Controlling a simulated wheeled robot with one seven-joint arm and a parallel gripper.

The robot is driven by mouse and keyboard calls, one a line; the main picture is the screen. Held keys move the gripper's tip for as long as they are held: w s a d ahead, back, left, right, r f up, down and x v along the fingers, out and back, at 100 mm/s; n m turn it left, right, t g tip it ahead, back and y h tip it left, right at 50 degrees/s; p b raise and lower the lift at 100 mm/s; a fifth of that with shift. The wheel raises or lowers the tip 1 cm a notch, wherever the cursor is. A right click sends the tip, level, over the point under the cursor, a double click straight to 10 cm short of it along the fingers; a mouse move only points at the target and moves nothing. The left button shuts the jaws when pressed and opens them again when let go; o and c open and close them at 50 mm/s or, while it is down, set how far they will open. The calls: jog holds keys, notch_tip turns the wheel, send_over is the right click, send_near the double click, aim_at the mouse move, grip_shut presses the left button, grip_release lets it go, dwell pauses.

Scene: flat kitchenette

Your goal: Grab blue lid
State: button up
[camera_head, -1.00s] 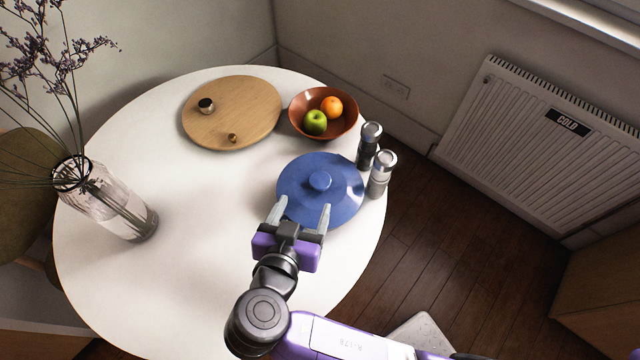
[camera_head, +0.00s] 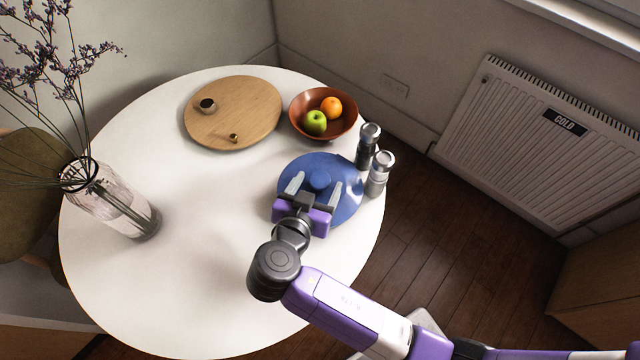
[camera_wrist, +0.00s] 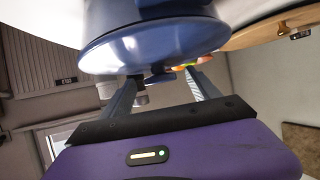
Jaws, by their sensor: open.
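The blue lid (camera_head: 350,180) is round with a knob (camera_head: 319,179) in its middle, near the right side of the white table. In the wrist view the blue lid (camera_wrist: 150,45) fills the upper middle, and its dark knob (camera_wrist: 161,78) shows between my fingers. My gripper (camera_head: 315,184) is open over the near part of the lid, one finger on each side of the knob. The gripper also shows in the wrist view (camera_wrist: 158,88). The fingers look apart from the knob, and whether they touch the lid I cannot tell.
Two shakers (camera_head: 377,173) stand close to the lid's right. A brown bowl (camera_head: 298,123) with an apple and an orange is behind it. A round wooden board (camera_head: 255,105) lies farther left. A glass vase (camera_head: 120,205) with flowers stands at the left. The white table (camera_head: 200,260) is clear in its middle.

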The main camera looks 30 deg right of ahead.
jog(key=shift+c, duration=0.4)
grip_shut()
jog(key=shift+r, duration=0.1)
